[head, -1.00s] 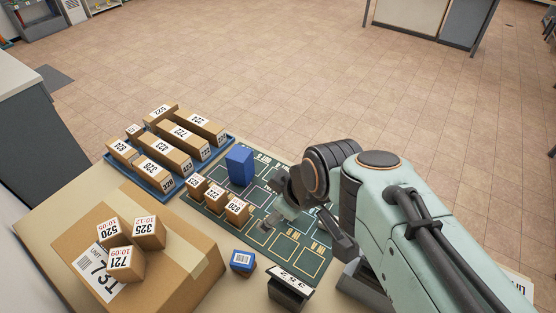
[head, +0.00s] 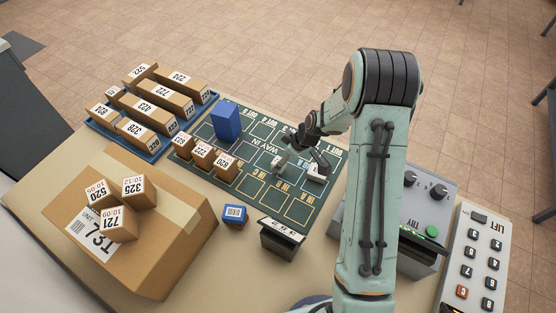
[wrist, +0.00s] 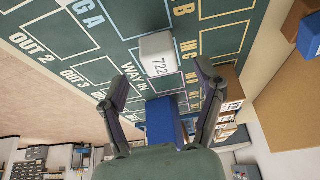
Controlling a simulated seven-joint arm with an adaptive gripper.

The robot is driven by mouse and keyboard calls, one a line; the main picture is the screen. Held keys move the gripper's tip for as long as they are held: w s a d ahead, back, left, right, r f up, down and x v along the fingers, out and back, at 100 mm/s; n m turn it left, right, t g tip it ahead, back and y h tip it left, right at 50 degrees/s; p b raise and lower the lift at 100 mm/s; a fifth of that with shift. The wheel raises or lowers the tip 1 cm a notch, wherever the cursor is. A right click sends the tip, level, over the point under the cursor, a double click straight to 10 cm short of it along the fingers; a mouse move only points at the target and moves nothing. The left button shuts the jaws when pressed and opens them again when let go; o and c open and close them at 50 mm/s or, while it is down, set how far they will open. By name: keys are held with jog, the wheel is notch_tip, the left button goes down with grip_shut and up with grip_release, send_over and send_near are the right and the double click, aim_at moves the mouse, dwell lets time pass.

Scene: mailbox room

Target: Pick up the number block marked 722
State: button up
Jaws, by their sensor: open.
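My gripper (head: 305,155) is open and empty, a little above the board and to the right of that block. One dark finger hides part of the board.
A tall blue block (head: 226,122) stands on the board's left part, with several tan number blocks (head: 202,154) near it. A blue tray (head: 154,148) of long boxes is at left. A black 352 display (head: 281,240) stands in front.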

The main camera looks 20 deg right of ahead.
jog(key=shift+x, duration=1.5)
jog(key=c, duration=1.1)
jog(key=shift+o, duration=0.2)
jog(key=shift+r, duration=0.1)
